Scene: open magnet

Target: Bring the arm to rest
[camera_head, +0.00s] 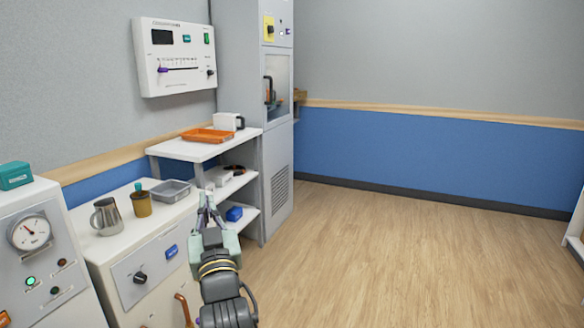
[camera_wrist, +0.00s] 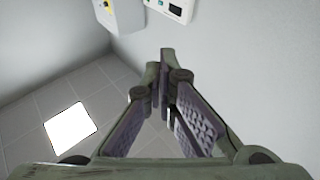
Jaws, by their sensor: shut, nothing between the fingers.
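My gripper (camera_head: 207,203) is raised in front of the shelf unit in the head view, with its fingers pointing up and away from me. In the wrist view my gripper (camera_wrist: 163,75) has its fingertips together, with nothing between them. The wrist view looks up past the fingers at the ceiling and the upper wall. My arm reaches up from the bottom of the head view and hides part of the lower shelves.
A white counter (camera_head: 110,245) with a metal jug (camera_head: 106,217), a brown cup (camera_head: 141,203) and a grey tray (camera_head: 170,191) stands left of my arm. A shelf unit (camera_head: 190,150) bears an orange tray (camera_head: 207,135). A tall grey cabinet (camera_head: 277,160) stands behind. The wooden floor at right is clear.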

